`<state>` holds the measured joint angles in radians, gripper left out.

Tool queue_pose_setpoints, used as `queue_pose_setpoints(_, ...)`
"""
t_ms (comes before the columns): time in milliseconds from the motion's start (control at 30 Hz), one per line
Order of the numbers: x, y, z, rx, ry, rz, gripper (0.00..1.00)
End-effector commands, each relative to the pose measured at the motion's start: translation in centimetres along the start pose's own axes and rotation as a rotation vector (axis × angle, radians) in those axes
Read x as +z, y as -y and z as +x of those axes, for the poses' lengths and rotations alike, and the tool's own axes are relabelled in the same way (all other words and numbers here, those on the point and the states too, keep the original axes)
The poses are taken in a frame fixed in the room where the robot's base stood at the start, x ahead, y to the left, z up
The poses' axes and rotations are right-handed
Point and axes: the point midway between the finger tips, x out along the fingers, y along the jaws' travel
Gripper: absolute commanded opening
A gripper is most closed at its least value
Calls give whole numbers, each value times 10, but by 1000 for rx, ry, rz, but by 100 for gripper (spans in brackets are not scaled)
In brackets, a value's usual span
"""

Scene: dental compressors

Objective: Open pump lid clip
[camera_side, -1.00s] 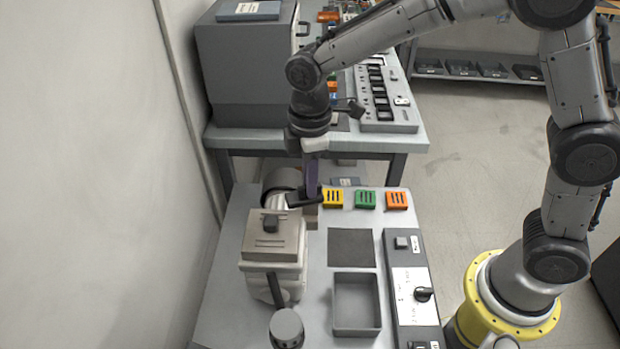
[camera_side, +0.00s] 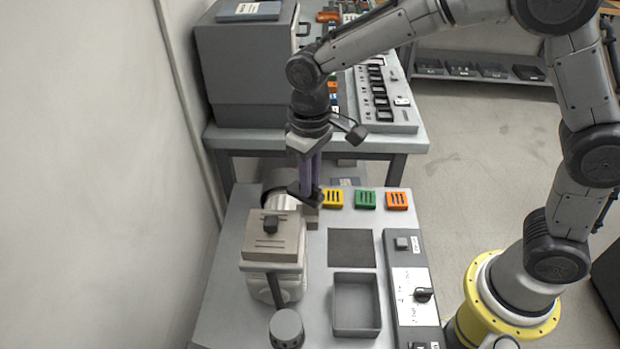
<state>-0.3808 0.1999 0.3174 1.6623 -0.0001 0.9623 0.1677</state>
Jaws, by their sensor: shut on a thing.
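The pump (camera_side: 275,285) is at the left of the grey work table, with a flat beige lid (camera_side: 285,240) on top. My gripper (camera_side: 306,197) points down at the lid's back right corner, by the pump's cylindrical motor part (camera_side: 282,200). Its dark fingertips are shut on a small part there, which seems to be the lid clip. The fingers hide most of it. A small brownish piece (camera_side: 311,215) shows just below the fingertips.
Yellow (camera_side: 333,199), green (camera_side: 365,200) and orange (camera_side: 397,200) slotted blocks stand in a row right of my gripper. A dark flat pad (camera_side: 352,248), an empty grey tray (camera_side: 357,333) and a control panel (camera_side: 410,280) lie to the right. A wall is at the left.

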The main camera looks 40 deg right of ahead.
Motion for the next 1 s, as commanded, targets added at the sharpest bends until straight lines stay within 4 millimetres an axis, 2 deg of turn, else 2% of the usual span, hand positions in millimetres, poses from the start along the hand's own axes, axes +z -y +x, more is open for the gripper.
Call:
queue_pose_setpoints(300,0,0,-1,0,-2,131,0)
queue_pose_setpoints(867,0,0,-1,-1,-2,161,0)
queue_pose_setpoints(900,0,0,-1,-1,-2,161,21)
queue_pose_setpoints(1000,0,0,-1,-1,-2,161,39)
